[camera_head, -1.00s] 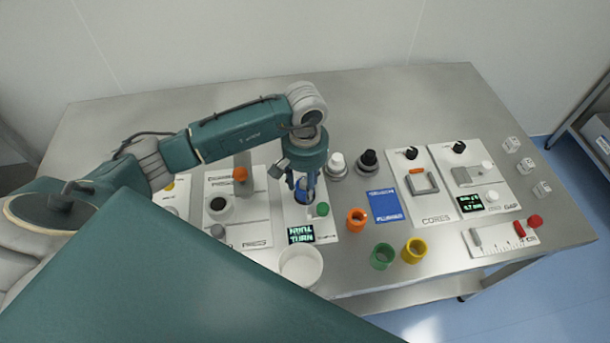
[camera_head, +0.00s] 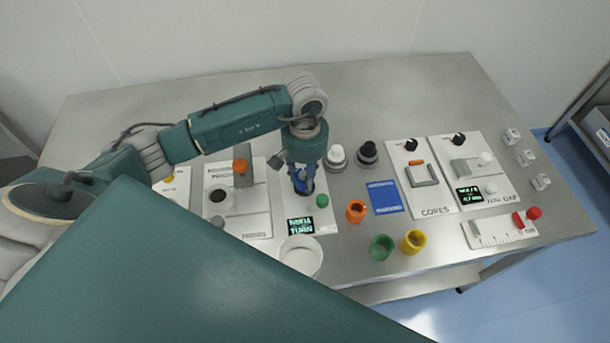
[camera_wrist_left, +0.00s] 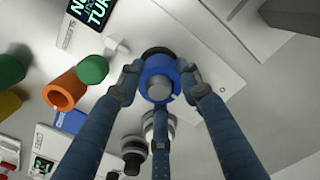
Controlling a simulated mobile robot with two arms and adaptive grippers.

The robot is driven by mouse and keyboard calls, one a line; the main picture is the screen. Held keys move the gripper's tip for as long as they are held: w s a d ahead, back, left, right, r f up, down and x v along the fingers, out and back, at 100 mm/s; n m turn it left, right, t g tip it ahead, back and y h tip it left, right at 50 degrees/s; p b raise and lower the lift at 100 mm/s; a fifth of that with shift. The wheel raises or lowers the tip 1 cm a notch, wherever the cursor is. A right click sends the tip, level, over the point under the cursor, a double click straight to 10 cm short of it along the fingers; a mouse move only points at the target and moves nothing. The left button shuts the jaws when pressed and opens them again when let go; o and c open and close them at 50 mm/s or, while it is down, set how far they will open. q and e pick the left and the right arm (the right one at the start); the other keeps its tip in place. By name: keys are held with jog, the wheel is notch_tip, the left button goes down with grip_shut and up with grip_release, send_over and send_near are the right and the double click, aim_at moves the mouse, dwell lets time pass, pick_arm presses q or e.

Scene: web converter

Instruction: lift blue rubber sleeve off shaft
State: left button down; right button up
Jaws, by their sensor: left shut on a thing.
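The blue rubber sleeve (camera_wrist_left: 158,70) shows in the left wrist view as a blue ring around the grey end of the shaft (camera_wrist_left: 159,88). My left gripper (camera_wrist_left: 157,80) has its fingers closed on the sleeve from both sides. In the head view the sleeve (camera_head: 303,186) is a small blue patch between the fingertips of the left gripper (camera_head: 302,184), above a white panel with a green display. A dark round base (camera_wrist_left: 158,51) shows just behind the sleeve. I cannot tell how far the sleeve sits along the shaft. My right gripper is not in view.
A green knob (camera_head: 323,201) is close right of the gripper. A white cup (camera_head: 300,256) stands in front. Orange (camera_head: 356,212), green (camera_head: 382,248) and yellow (camera_head: 414,242) rings stand to the right. White (camera_head: 336,158) and black (camera_head: 367,153) knobs are behind right.

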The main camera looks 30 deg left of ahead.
pick_arm(q)
jog(key=shift+r+p, duration=1)
jog(key=shift+r, duration=1.4)
jog(key=shift+r+p, duration=0.65)
jog(key=shift+r, duration=0.65)
jog(key=shift+s, duration=0.1)
jog(key=shift+r+p, duration=0.6)
jog(key=shift+r, duration=1.45)
jog(key=shift+r, duration=0.1)
